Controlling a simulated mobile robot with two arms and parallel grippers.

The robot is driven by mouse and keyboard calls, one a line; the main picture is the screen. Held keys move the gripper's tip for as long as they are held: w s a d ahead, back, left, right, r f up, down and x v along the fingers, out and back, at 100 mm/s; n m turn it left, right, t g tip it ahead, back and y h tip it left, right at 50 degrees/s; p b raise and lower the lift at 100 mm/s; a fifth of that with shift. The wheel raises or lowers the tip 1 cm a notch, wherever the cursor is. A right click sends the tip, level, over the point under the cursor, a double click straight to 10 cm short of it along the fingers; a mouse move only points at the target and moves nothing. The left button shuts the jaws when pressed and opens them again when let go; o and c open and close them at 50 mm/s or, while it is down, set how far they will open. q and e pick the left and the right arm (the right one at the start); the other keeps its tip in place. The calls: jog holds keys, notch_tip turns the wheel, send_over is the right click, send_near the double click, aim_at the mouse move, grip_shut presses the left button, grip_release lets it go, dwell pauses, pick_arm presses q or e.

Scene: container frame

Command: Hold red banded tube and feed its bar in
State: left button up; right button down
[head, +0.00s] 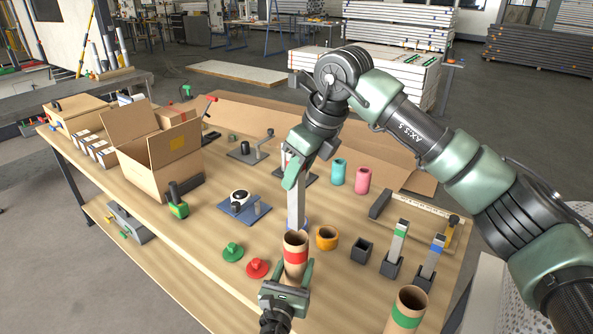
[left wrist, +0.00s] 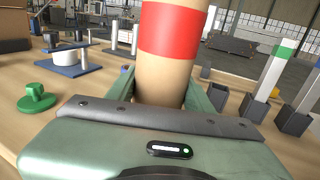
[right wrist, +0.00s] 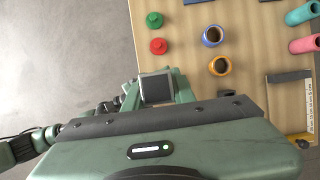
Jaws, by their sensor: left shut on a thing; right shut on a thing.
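The red banded tube (head: 295,257) is cardboard brown and stands upright near the table's front edge. My left gripper (head: 286,278) is shut around its lower part; the left wrist view shows the tube (left wrist: 172,32) between the fingers. My right gripper (head: 296,172) is above, shut on a silver square bar (head: 296,208) that points down. In the head view the bar's lower end meets the tube's rim; I cannot tell whether it is inside. In the right wrist view the bar's end face (right wrist: 155,88) shows between the fingers, and the tube is hidden.
An empty black socket (head: 361,251) and two sockets with green- and blue-banded bars (head: 397,243) (head: 433,257) stand at right. A green banded tube (head: 407,311) is at the front right.

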aim_at(297, 220)
jog(key=shift+f, duration=6.2)
jog(key=c, duration=1.1)
grip_release()
jog(key=v, duration=1.2)
